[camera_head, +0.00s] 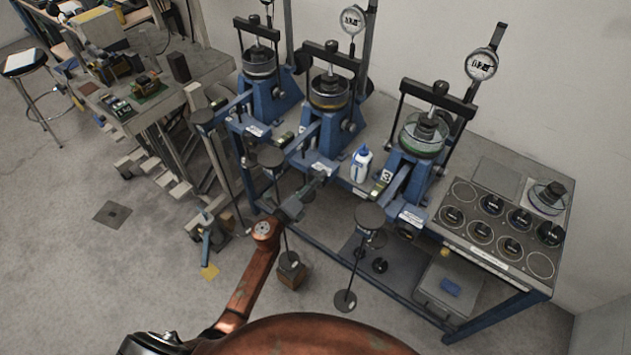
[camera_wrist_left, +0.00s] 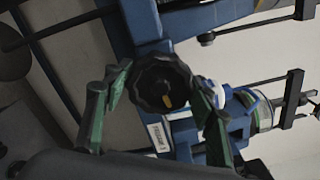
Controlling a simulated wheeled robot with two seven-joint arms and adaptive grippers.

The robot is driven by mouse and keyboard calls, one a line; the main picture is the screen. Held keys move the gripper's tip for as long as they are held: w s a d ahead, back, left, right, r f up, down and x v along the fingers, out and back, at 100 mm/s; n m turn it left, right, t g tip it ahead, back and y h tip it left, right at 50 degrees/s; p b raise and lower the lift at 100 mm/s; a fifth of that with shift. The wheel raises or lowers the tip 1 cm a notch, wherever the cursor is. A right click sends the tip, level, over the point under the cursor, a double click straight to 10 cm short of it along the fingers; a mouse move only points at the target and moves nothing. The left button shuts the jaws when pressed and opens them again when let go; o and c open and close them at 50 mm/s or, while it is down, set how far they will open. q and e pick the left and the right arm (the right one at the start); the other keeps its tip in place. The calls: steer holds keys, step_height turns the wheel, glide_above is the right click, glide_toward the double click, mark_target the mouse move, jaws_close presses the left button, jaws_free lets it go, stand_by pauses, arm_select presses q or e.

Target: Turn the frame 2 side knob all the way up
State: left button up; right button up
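The frame 2 lever frame (camera_head: 328,95) is the middle of the blue frames in the head view. My left gripper (camera_head: 303,197) is at its lower front, at the bench's front rail. In the left wrist view a round black lobed side knob (camera_wrist_left: 160,84) with a yellow mark lies between the green-padded fingers of my left gripper (camera_wrist_left: 161,82). The fingertips meet the knob's rim on both sides, so the gripper looks shut on it. In the head view the gripper hides the knob. My right gripper is not in view.
Another blue frame (camera_head: 263,75) stands left, and the frame marked 3 (camera_head: 412,145) stands right. A white bottle (camera_head: 361,163) stands on the bench between frames. Round hanger plates (camera_head: 370,215) hang in front. A weight tray (camera_head: 505,210) is at right. Open floor lies at left.

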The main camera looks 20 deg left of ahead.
arm_select(q)
steer(key=shift+o, duration=0.7)
steer(key=shift+w+d, duration=0.15)
steer(key=shift+w, duration=0.05)
steer(key=shift+o, duration=0.8)
steer(key=shift+w, duration=0.1)
steer(key=shift+o, duration=0.2)
steer(key=shift+s, duration=0.2)
steer(key=shift+s+a, duration=0.25)
steer(key=shift+s, duration=0.15)
steer(key=p+v, duration=0.1)
steer(key=v, duration=0.4)
